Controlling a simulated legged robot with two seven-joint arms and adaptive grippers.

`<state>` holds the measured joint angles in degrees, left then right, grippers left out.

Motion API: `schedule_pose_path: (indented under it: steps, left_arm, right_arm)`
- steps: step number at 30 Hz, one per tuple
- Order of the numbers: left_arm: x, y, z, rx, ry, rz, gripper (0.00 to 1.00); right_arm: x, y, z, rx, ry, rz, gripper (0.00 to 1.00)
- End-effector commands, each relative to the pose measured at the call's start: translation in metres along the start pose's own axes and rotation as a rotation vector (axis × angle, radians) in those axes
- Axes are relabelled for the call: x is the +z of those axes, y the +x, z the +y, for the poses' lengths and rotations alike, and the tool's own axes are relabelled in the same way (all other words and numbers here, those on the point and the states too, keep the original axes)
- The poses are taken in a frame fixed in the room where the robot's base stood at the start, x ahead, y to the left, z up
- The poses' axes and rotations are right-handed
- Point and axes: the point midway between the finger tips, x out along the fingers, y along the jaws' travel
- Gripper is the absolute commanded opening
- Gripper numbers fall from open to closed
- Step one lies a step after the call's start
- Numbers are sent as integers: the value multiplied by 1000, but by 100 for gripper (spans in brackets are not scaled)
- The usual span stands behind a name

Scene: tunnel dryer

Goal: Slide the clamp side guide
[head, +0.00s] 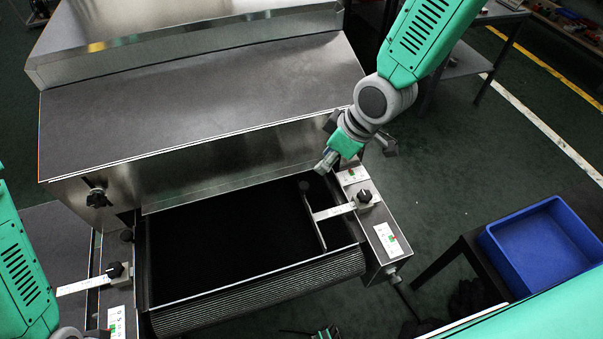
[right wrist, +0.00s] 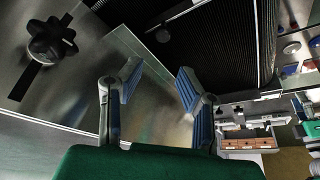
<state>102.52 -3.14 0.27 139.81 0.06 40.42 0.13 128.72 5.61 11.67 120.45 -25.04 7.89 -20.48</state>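The right clamp side guide (head: 316,222) is a thin bar over the black conveyor belt (head: 220,245), on a pale ruled arm (head: 335,211) with a black clamp knob (head: 364,196). A second ruled clamp arm (head: 85,286) with a black knob (head: 115,270) is at the left side. My right gripper (head: 322,163) is above the belt's far right corner, apart from the guide. In the right wrist view its blue-padded fingers (right wrist: 155,85) are spread with nothing between them. My left arm is at the left edge; a green-black piece at the bottom edge may be its gripper.
The steel dryer hood (head: 200,95) stands behind the belt. A black knob (head: 97,197) sticks out on its front left; a knob on sheet metal (right wrist: 50,42) shows in the right wrist view. A blue bin (head: 545,245) is at the right.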

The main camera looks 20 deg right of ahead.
Motion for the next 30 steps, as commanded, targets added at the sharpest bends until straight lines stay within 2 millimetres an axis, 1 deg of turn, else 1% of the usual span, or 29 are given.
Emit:
schedule_pose_path:
  steps: [5,12,15,18,21,25,30]
  left_arm:
    - [1,-2,0,0,0,-2,32]
    - [0,-6,0,0,0,-1,32]
    - [0,-7,0,0,0,-1,32]
    - [0,-8,0,0,0,-1,32]
    - [0,-9,0,0,0,-1,32]
    - [0,-9,0,0,0,-1,32]
    - [0,-9,0,0,0,-1,32]
  right_arm:
    - [1,32,-1,-3,0,-4,32]
    - [0,86,0,-4,1,-4,32]
    - [0,103,0,-3,1,-3,32]
    - [0,116,0,-2,0,-2,32]
    - [0,125,0,-2,0,-2,32]
    - [0,130,0,-2,1,-2,32]
    - [0,131,0,-2,1,-2,32]
